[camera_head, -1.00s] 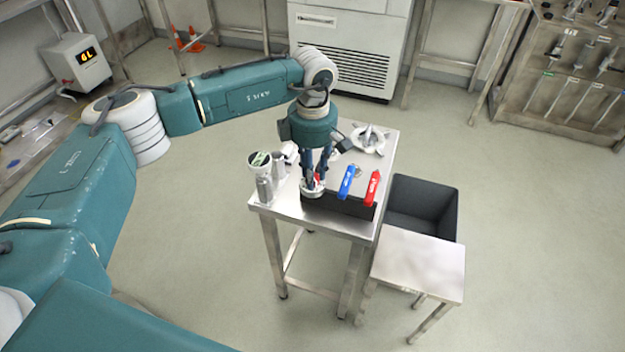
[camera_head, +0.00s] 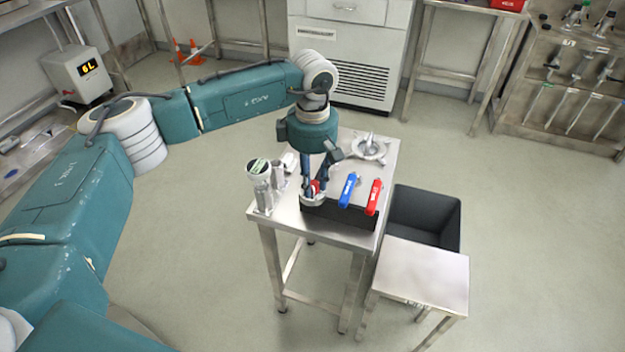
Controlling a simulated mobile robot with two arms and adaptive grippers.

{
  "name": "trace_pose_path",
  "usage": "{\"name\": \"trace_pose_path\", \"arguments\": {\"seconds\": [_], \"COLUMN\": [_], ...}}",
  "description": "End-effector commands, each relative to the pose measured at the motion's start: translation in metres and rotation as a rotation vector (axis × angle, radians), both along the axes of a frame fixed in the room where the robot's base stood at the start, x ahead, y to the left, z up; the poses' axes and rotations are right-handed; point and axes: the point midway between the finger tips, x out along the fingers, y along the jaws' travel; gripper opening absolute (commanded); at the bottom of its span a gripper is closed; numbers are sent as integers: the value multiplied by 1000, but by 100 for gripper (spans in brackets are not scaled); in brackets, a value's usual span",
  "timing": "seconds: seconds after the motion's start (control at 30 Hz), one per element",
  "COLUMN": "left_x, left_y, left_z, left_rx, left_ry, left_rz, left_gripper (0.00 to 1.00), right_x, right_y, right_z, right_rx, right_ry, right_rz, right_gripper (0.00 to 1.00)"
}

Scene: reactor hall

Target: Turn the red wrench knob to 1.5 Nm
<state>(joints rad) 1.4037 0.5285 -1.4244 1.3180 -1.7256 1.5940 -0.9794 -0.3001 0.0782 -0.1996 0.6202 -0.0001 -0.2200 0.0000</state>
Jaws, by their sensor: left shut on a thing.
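My left gripper (camera_head: 316,187) points down at the front left of the small steel table. It is shut on a small red knob (camera_head: 314,186), mostly hidden between the fingers. The knob sits over a pale round dial (camera_head: 312,200) at the left end of a black holder (camera_head: 338,214). The dial's marks are too small to read. A blue-handled tool (camera_head: 348,190) and a red-handled wrench (camera_head: 374,196) stand side by side in the holder, to the right of the gripper and apart from it. My right gripper is out of view.
The steel table (camera_head: 287,222) also bears a jar with a dark lid (camera_head: 258,170), metal cylinders (camera_head: 264,197) and a pale clawed fixture (camera_head: 370,148). A dark open bin (camera_head: 424,216) and a low steel stand (camera_head: 425,272) are at its right.

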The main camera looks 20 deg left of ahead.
Motion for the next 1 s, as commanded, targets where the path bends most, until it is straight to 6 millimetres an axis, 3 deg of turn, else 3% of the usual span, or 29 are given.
{"name": "trace_pose_path", "arguments": {"seconds": [0.03,0.07,0.17,0.43,0.57,1.0], "left_x": [0,0,0,0,1,1], "left_y": [0,0,0,0,0,-1], "left_z": [1,1,1,1,10,96], "left_rx": [0,0,0,0,-2,-1], "left_ry": [-1,-1,-1,-1,-3,-4], "left_rz": [1,1,1,1,1,1], "left_gripper": [0,27,45,45,45,45], "right_x": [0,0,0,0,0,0], "right_y": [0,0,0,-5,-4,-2], "right_z": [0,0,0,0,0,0], "right_rx": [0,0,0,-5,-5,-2], "right_ry": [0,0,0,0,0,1], "right_rz": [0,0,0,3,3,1], "right_gripper": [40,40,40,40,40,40]}}
